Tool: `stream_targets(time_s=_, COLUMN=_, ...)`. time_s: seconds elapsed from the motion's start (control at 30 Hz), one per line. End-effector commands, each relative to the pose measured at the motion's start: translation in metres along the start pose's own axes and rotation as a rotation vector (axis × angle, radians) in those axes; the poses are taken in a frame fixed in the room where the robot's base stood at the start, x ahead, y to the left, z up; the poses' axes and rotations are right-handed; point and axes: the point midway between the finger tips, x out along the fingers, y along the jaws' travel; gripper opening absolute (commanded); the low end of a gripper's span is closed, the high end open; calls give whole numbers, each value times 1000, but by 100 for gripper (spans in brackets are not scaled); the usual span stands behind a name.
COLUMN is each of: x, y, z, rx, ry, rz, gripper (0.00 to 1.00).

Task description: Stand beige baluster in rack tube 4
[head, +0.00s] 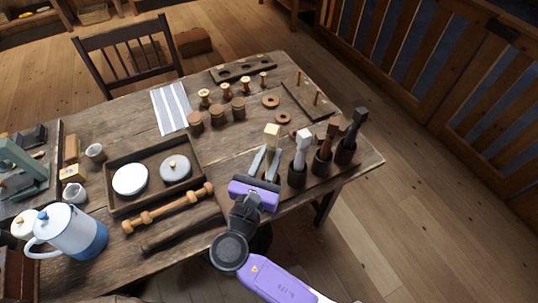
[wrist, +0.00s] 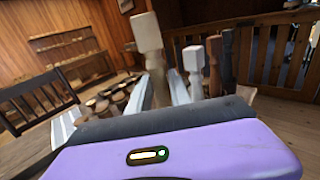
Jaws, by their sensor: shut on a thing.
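The beige baluster (head: 271,133) is upright between the fingers of my gripper (head: 268,155), its square pale top standing above them. In the wrist view the baluster (wrist: 147,34) rises between the two grey fingers (wrist: 162,92), leaning slightly in the picture. My gripper is shut on it. Its lower end is hidden behind the gripper, so I cannot tell whether it is inside a tube. Right of it are dark rack tubes (head: 297,176) holding a white baluster (head: 303,142), a brown baluster (head: 329,136) and a black baluster (head: 355,124). I cannot read tube numbers.
A tray (head: 150,154) with a white plate and a lidded dish lies left, with a long turned wooden piece (head: 168,208) in front. Small spools, jars and rings stand behind my gripper. A white-blue pot (head: 75,232) is at the far left. The table's right edge is near the rack.

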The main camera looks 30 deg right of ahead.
Motion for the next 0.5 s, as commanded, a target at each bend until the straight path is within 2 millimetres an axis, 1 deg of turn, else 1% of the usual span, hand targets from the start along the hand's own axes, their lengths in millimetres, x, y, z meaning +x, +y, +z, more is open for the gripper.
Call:
stream_targets(time_s=0.23, x=0, y=0, z=-2, rx=0, ry=0, rz=0, gripper=0)
stream_targets(time_s=0.5, x=0, y=0, z=-12, rx=-2, ry=0, rz=0, gripper=0)
